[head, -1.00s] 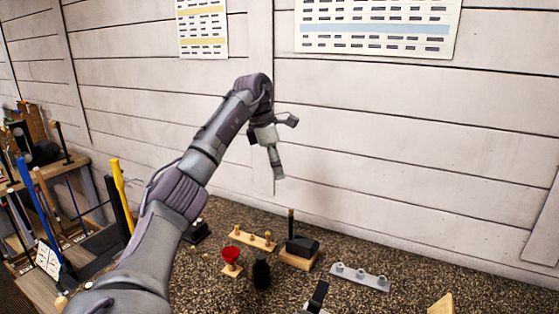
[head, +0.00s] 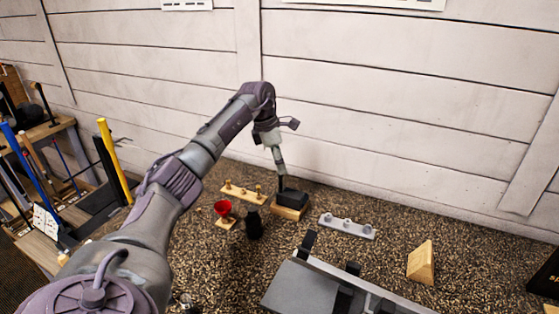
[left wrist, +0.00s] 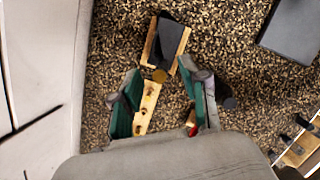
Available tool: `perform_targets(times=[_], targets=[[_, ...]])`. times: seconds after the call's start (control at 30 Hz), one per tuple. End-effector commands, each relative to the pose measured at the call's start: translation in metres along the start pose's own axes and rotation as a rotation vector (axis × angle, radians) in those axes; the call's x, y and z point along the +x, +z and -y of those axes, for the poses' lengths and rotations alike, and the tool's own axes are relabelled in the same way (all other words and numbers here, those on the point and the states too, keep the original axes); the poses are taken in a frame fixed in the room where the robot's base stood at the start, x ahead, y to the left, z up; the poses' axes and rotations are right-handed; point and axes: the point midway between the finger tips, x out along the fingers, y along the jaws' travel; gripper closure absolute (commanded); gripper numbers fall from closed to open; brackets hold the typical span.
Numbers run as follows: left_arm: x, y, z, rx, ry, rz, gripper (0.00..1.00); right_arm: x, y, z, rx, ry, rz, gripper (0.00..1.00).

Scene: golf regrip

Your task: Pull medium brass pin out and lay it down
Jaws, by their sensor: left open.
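My left gripper (head: 279,167) hangs over the back of the bench, above a dark upright stem on the black block (head: 292,198), which sits in a wooden base (head: 291,213). In the left wrist view my left gripper (left wrist: 159,70) has its two green fingers apart and is empty. A wooden strip (head: 238,191) with small brass-coloured pegs lies just left. I cannot tell sizes of the pegs. My right gripper is not in view.
A red funnel-like cup (head: 223,207) and a black bottle (head: 254,225) stand in front of the strip. A grey holder (head: 346,227) and wooden wedge (head: 421,262) lie to the right. A grey fixture (head: 305,288) is in front. The wall rises close behind.

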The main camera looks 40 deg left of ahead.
Motion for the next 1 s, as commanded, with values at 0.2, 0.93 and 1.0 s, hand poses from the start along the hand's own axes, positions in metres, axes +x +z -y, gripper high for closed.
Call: perform_targets(times=[0.2, 0.93, 1.0], targets=[[0.0021, -0.0002, -0.0002, 0.0, 0.001, 0.0, 0.55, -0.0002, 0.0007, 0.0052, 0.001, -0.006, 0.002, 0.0], [0.0022, -0.0004, 0.0001, 0.0, 0.0, -0.001, 1.0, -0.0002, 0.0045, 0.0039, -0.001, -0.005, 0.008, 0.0], [0.0023, -0.0004, 0.0001, 0.0, -0.001, -0.001, 1.0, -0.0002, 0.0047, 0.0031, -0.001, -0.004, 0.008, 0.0]])
